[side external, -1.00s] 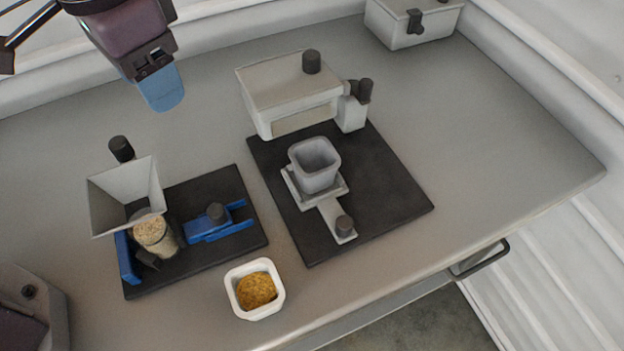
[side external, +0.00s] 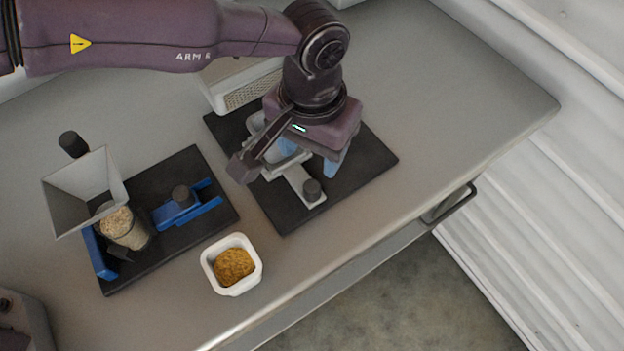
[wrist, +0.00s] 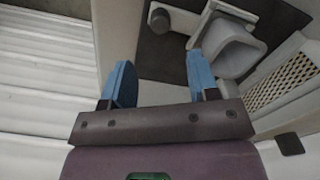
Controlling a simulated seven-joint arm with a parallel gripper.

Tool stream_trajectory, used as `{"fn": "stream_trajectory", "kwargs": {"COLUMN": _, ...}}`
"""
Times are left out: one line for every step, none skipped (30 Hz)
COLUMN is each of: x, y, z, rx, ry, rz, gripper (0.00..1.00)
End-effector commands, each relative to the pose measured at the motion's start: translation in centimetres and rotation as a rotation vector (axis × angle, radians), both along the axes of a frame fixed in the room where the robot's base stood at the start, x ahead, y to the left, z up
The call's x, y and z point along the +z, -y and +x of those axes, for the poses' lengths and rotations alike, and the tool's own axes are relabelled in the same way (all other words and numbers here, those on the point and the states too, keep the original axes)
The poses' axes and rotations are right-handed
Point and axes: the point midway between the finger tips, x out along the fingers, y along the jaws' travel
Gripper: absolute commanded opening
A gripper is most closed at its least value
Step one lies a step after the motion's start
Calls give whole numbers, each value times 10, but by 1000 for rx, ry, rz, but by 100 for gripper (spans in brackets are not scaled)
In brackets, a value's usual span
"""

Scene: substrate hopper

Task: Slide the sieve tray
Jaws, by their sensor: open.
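A pale grey slide (side external: 291,180) with a dark knob (side external: 312,189) lies on the right black base; I cannot tell if it is the sieve tray. The knob also shows in the wrist view (wrist: 160,20), beyond the fingers.
A hopper (side external: 82,192) over a jar of pale grains (side external: 122,228) stands on the left black base, with a blue slide (side external: 186,205) and its knob. A white dish of golden grains (side external: 233,266) sits near the table's front edge. The table right of the bases is clear.

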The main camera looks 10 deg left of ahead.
Motion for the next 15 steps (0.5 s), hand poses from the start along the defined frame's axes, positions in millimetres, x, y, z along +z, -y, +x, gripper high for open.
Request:
{"fn": "stream_trajectory", "kwargs": {"x": -13, "y": 0, "z": 0, "rx": 0, "ry": -3, "rz": 3, "gripper": 55}}
{"fn": "stream_trajectory", "kwargs": {"x": -19, "y": -1, "z": -1, "rx": -1, "ry": -2, "rz": 4, "gripper": 55}}
{"fn": "stream_trajectory", "kwargs": {"x": -28, "y": -1, "z": -1, "rx": -1, "ry": -3, "rz": 4, "gripper": 55}}
{"fn": "stream_trajectory", "kwargs": {"x": -34, "y": -1, "z": 0, "rx": -1, "ry": -2, "rz": 3, "gripper": 55}}
{"fn": "stream_trajectory", "kwargs": {"x": -41, "y": -1, "z": 0, "rx": -1, "ry": -2, "rz": 4, "gripper": 55}}
{"fn": "stream_trajectory", "kwargs": {"x": -49, "y": -1, "z": -1, "rx": -1, "ry": -2, "rz": 4, "gripper": 55}}
{"fn": "stream_trajectory", "kwargs": {"x": -55, "y": -1, "z": 0, "rx": -1, "ry": -1, "rz": 3, "gripper": 55}}
{"fn": "stream_trajectory", "kwargs": {"x": -61, "y": -1, "z": 0, "rx": -1, "ry": -2, "rz": 4, "gripper": 55}}
{"fn": "stream_trajectory", "kwargs": {"x": -67, "y": -1, "z": 0, "rx": -1, "ry": 0, "rz": 2, "gripper": 55}}
{"fn": "stream_trajectory", "kwargs": {"x": -72, "y": -1, "z": 0, "rx": -1, "ry": 0, "rz": 2, "gripper": 55}}
{"fn": "stream_trajectory", "kwargs": {"x": -76, "y": -1, "z": 0, "rx": -1, "ry": 1, "rz": 2, "gripper": 55}}
{"fn": "stream_trajectory", "kwargs": {"x": -82, "y": -1, "z": 0, "rx": -1, "ry": 0, "rz": 2, "gripper": 55}}
{"fn": "stream_trajectory", "kwargs": {"x": -85, "y": -1, "z": 0, "rx": -1, "ry": 0, "rz": 2, "gripper": 55}}
{"fn": "stream_trajectory", "kwargs": {"x": -88, "y": -1, "z": 0, "rx": -1, "ry": 0, "rz": 1, "gripper": 55}}
{"fn": "stream_trajectory", "kwargs": {"x": -91, "y": 0, "z": 0, "rx": -1, "ry": 1, "rz": 1, "gripper": 55}}
